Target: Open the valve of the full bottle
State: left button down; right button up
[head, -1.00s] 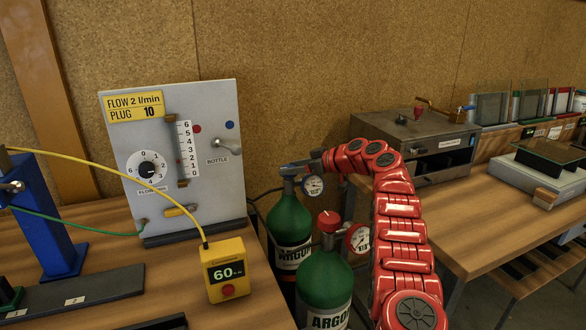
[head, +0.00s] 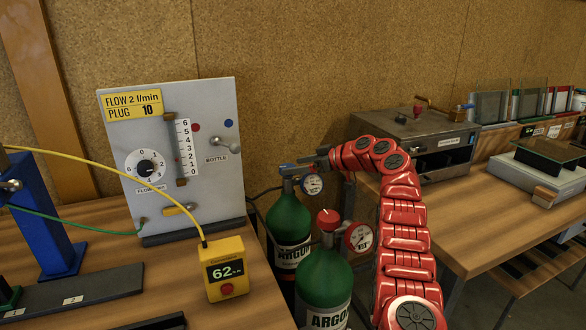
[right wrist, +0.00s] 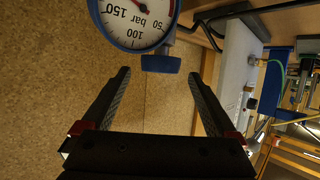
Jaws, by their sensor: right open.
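Two green argon bottles stand in the gap between the tables. The rear bottle (head: 288,224) has a blue-rimmed gauge (head: 313,184); the front bottle (head: 323,280) has a red knob (head: 328,218) and a red-rimmed gauge (head: 361,237). My right gripper (head: 288,170) is at the top of the rear bottle. In the right wrist view its open, empty fingers (right wrist: 160,76) point at a blue knob (right wrist: 160,64), just beyond and between the tips. The blue-rimmed gauge (right wrist: 136,16) shows above it, partly cut off. My left gripper is not in view.
A grey panel (head: 207,105) with a flow dial, tube scale and bottle lever stands on the left table. A yellow meter (head: 225,266) reads 62. A grey metal box (head: 410,130) and glass panes stand on the right table.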

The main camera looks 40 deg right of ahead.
jog(key=b+v, duration=0.1)
jog(key=v, duration=1.4)
jog(key=shift+r, duration=0.1)
